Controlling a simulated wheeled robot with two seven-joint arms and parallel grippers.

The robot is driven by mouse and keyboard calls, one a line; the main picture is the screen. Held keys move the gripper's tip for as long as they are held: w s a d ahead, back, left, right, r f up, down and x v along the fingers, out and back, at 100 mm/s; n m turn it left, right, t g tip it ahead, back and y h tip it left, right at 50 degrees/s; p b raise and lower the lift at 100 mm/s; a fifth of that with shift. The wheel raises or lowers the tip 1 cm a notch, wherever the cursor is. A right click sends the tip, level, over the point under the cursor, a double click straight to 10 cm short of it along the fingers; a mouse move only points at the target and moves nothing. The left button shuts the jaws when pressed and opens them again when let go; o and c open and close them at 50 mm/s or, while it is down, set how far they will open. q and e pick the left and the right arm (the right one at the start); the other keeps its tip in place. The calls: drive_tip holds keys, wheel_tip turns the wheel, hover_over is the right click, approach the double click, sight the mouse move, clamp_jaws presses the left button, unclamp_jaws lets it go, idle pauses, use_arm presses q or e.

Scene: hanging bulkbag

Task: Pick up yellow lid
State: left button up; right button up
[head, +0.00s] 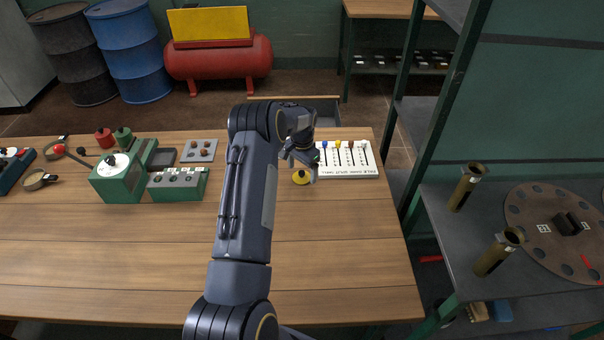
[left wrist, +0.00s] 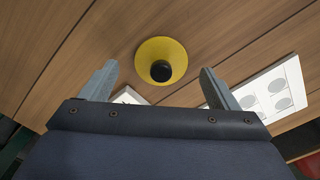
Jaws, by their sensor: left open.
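The yellow lid (head: 301,177) lies on the wooden table, in front of the white board's left end. In the left wrist view the yellow lid (left wrist: 161,60) is round with a black knob at its centre. My left gripper (head: 302,160) is just behind and above it in the head view, partly covering the board's left end. In the left wrist view the fingers of my left gripper (left wrist: 158,80) are spread wide, with the lid between and beyond their tips, untouched. My right gripper is not in view.
A white board (head: 350,172) with colored pegs lies right of the lid. A green device (head: 120,176), a green box (head: 178,184) and a grey tray (head: 199,150) stand to the left. The front of the wooden table (head: 335,260) is clear. A metal shelf (head: 480,255) stands at right.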

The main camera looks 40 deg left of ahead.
use_arm(q)
drive_tip(key=shift+f, duration=0.8)
drive_tip(key=shift+c, duration=0.4)
drive_tip(key=c, duration=1)
drive_tip(key=shift+r, duration=0.1)
